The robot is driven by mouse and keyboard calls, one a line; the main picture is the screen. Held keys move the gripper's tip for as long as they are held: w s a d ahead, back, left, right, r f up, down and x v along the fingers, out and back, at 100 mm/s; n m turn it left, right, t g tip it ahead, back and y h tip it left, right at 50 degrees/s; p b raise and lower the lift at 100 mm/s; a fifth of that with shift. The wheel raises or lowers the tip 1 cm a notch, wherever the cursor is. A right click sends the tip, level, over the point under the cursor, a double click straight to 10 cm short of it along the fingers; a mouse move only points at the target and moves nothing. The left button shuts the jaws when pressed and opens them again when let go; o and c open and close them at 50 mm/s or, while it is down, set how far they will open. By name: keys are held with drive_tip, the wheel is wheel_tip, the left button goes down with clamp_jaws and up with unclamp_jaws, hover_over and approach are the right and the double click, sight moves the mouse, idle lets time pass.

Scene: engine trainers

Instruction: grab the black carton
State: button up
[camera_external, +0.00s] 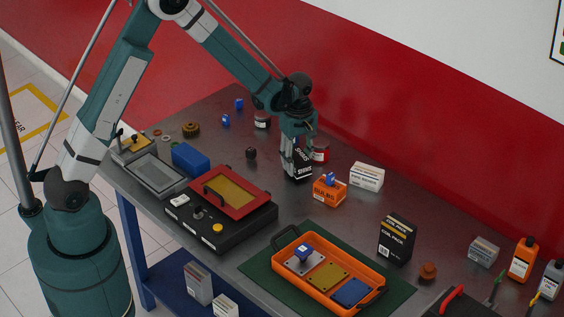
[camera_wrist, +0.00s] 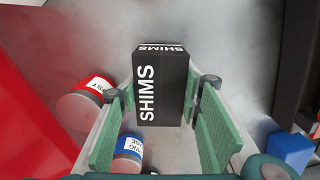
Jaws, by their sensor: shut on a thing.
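A black carton with white "SHIMS" lettering (camera_wrist: 160,85) stands between the fingers of my gripper (camera_wrist: 158,105) in the wrist view. The fingers are shut on its two sides. In the external view the same carton (camera_external: 303,168) shows below my gripper (camera_external: 296,160), partly hidden by the fingers. I cannot tell whether its base touches the table. A second, larger black carton marked "COIL PACK" (camera_external: 397,238) stands upright farther right, apart from the gripper.
A red-framed black unit (camera_external: 237,190) is to the left front. An orange tray (camera_external: 285,275) lies on a green mat in front.

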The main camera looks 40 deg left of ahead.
sight(298, 156)
wheel_tip(298, 156, up, 9)
drive_tip(key=shift+f+p, duration=0.1)
drive_tip(key=shift+p, duration=0.25)
drive_tip(key=shift+r, duration=0.2)
idle(0.6)
